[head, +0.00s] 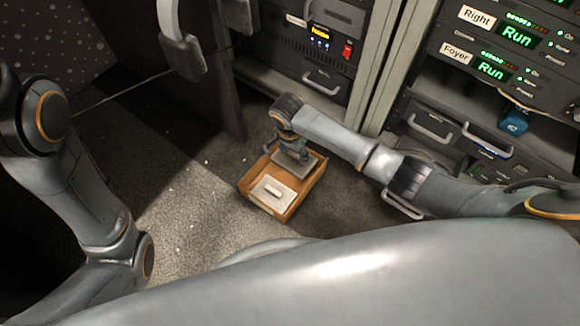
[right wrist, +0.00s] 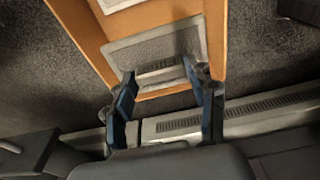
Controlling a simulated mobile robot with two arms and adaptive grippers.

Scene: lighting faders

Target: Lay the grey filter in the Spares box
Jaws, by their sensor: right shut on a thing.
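An open orange-brown box (head: 245,186) sits on the carpet below the equipment racks; no label on it is readable. A flat grey filter (head: 312,162) is at the box's far end, within its outline. My right gripper (head: 297,156) reaches down there and is shut on the filter. In the right wrist view, the fingers (right wrist: 160,75) are on either side of the grey filter (right wrist: 150,48), inside the box's side walls (right wrist: 217,45). I cannot tell whether the filter touches the box floor. My left arm shows at the left, but its gripper is out of view.
A pale plate with a raised grip (head: 262,194) lies in the near half of the box. Racks with a lit amber display (head: 320,32) and green Run displays (head: 515,36) stand behind and right. Bare carpet (head: 190,205) lies left of the box.

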